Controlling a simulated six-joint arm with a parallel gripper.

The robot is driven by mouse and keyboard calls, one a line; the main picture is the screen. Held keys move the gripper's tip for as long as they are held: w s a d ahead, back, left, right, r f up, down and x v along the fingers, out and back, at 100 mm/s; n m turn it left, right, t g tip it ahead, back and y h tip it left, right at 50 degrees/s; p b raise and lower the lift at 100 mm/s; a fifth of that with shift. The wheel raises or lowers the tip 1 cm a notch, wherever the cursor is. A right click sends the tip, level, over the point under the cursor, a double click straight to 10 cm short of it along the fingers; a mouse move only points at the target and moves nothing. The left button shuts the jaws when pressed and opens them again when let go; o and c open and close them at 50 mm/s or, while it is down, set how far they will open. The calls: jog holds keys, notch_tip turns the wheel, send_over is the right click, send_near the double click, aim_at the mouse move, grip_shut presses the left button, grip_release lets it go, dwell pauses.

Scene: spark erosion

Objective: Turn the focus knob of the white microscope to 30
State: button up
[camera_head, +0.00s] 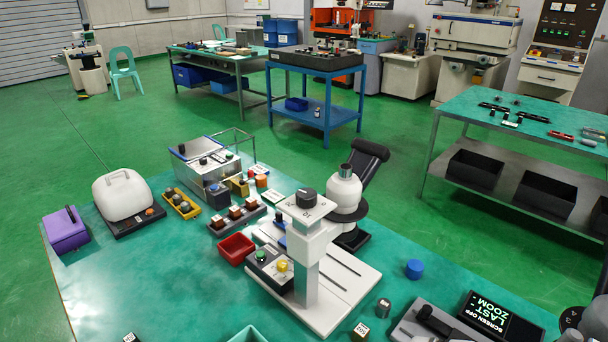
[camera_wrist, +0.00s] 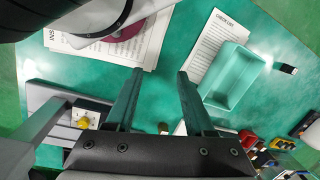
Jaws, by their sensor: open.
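The white microscope (camera_head: 307,264) stands on the teal bench in the head view, with a flat slotted base and an upright column. A dark round knob (camera_head: 306,197) sits on the white plate at the top of the column. Small dark marks surround the knob; I cannot read its setting surely. A white rounded head with a black eyepiece tube is behind it. My gripper (camera_wrist: 158,88) shows in the wrist view, its two dark fingers apart with nothing between them. It is over the bench, away from the microscope knob, which I cannot make out in the wrist view.
A blue cylinder (camera_head: 414,269) and a black screen (camera_head: 487,318) are to the right. The wrist view shows a teal tray (camera_wrist: 232,76) and paper sheets.

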jog(key=o, duration=0.4)
jog(key=w+a+m+y, duration=0.1)
jog(key=w+a+r+m+y, duration=0.1)
jog(key=w, duration=0.1)
jog(key=w+r+m+g+y, duration=0.1)
jog(key=shift+w+a+r, duration=0.25)
jog(key=shift+a, duration=0.15)
jog(key=m+t+y, duration=0.9)
jog(key=m+y, duration=0.2)
jog(key=m, duration=0.4)
send_near(316, 200)
jog(key=x, duration=1)
jog(key=shift+w+a, duration=0.2)
jog(key=shift+a, duration=0.15)
jog(key=shift+w+a, duration=0.3)
jog(key=shift+a, duration=0.3)
jog(key=shift+t, duration=0.3)
grip_shut()
